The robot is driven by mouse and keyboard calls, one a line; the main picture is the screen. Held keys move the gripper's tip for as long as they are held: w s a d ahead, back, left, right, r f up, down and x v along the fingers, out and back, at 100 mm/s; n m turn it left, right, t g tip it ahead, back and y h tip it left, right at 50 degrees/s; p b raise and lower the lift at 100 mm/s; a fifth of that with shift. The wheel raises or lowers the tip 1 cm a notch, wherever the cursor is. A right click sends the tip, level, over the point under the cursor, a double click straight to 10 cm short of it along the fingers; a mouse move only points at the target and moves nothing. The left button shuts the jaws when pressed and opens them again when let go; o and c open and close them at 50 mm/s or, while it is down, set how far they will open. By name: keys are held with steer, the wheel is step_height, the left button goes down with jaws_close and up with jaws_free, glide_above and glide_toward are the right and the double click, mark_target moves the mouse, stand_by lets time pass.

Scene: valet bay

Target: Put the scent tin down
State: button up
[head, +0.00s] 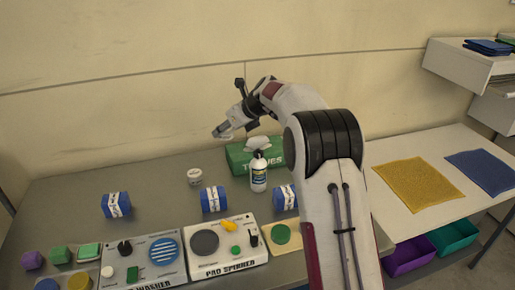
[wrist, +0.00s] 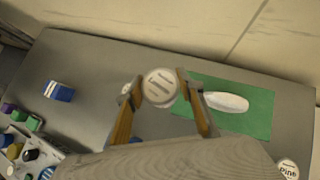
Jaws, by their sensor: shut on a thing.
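My gripper (head: 223,132) is raised above the back of the grey table, left of and above the tissue box. In the wrist view my gripper (wrist: 159,88) is shut on the scent tin (wrist: 160,87), a round tin with a pale lettered lid held between the fingertips. In the head view the held tin is small and mostly hidden by the fingers. The grey table (head: 160,178) lies beneath, with a gap between it and the tin.
A green tissue box (head: 238,160) stands behind a white pump bottle (head: 259,175). A small white tub (head: 194,176) and blue rolls (head: 116,205) stand on the table. Two machine panels (head: 226,248) line the front. Bare table lies at the back left, before the wall.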

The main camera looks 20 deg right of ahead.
steer(key=m+h, duration=0.1)
glide_above(253, 147)
steer(key=s+d, duration=0.2)
steer(key=s, duration=0.2)
steer(key=shift+w+a+r, duration=0.15)
steer(key=shift+a+r, duration=0.05)
steer(key=shift+r, duration=0.35)
steer(key=shift+f, duration=2.5)
steer(key=shift+f, duration=2.55)
